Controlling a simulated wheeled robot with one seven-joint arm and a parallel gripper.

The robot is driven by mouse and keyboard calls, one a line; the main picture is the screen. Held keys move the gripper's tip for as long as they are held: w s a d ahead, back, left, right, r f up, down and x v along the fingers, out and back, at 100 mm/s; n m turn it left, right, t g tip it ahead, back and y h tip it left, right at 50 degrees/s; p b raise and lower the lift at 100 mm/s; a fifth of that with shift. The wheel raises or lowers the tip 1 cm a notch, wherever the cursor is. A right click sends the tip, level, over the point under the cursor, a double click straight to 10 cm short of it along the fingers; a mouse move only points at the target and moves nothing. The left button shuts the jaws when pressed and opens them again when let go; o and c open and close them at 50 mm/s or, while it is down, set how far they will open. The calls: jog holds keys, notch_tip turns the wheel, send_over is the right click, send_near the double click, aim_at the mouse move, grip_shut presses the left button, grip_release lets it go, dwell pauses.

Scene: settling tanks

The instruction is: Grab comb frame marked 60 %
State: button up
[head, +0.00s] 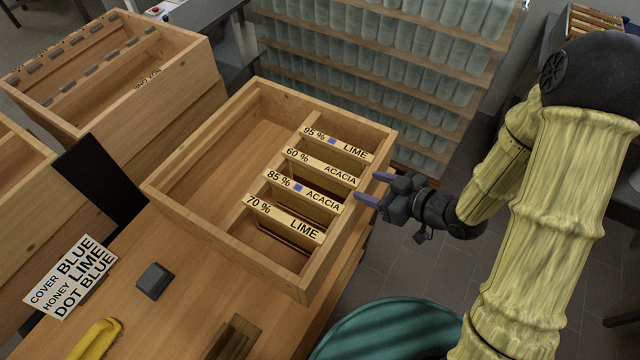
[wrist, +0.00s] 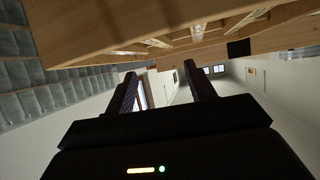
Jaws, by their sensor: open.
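The comb frame marked 60 % ACACIA (head: 321,167) stands in the wooden box (head: 196,218), second from the back in a row of frames. In front of it is the frame marked 85 % ACACIA (head: 304,191) with a blue dot. Behind it is the frame marked 95 % LIME (head: 336,142), also with a blue dot. The frame marked 70 % LIME (head: 284,219) is nearest. My gripper (head: 368,187) is open and empty, just outside the box's right wall. In the wrist view, its fingers (wrist: 162,88) are apart below the box (wrist: 190,30).
A card (head: 70,276) reading COVER BLUE, HONEY LIME, DOT BLUE lies on the table at left. A dark grey block (head: 154,281) and a yellow object (head: 95,340) lie nearby. Another wooden box (head: 120,75) is at back left. Jar shelves (head: 390,60) stand behind. A teal round thing (head: 390,330) is below.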

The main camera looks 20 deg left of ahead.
jog(key=shift+a+f+b, duration=0.1)
jog(key=shift+f+b, duration=0.15)
jog(key=shift+b, duration=0.15)
jog(key=p, duration=0.2)
send_near(324, 167)
jog(key=x, duration=0.3)
jog(key=shift+s+a+f, duration=0.2)
jog(key=shift+a+f, duration=0.05)
jog(key=shift+f, duration=0.2)
jog(key=shift+w+a+p, duration=0.25)
jog(key=shift+a+p, duration=0.1)
jog(key=shift+a, duration=0.25)
jog(key=p+x, duration=0.1)
jog(key=x, duration=0.3)
jog(key=shift+w, duration=0.2)
grip_shut()
dwell(0.4)
